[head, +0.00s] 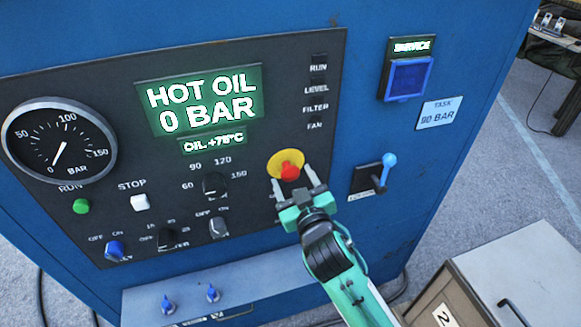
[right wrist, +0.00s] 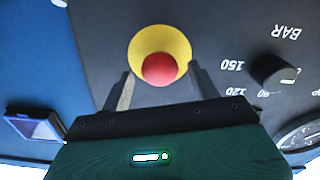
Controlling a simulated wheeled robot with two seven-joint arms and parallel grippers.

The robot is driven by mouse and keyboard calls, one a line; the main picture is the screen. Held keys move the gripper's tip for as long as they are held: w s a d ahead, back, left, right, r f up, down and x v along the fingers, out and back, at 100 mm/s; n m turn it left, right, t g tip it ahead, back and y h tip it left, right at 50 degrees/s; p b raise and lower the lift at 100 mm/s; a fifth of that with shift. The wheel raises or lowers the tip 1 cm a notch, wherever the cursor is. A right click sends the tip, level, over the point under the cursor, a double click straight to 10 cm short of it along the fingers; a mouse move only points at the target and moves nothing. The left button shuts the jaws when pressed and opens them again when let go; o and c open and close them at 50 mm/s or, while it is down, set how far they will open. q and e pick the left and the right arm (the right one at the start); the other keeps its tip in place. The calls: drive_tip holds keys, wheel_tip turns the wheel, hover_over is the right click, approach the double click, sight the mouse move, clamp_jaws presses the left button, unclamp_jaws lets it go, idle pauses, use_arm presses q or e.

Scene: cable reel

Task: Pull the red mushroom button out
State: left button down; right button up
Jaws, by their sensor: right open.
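The red mushroom button (head: 290,171) sits on a yellow round plate (head: 284,159) on the dark control panel. In the right wrist view the red button (right wrist: 160,69) shows in front of its yellow plate (right wrist: 160,42). My right gripper (head: 295,183) is open, with its two fingers pointing at the panel just below the button. How far the fingertips are from the panel is hard to tell. My left gripper is not in view.
A lever with a blue knob (head: 389,160) stands right of the button. Dark knobs (head: 214,185) are to its left. A display (head: 200,98) reads HOT OIL 0 BAR. A pressure gauge (head: 59,141) is at far left. A grey cabinet (head: 520,275) stands at lower right.

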drive_tip(key=shift+p+x, duration=0.3)
drive_tip(key=shift+x, duration=1.1)
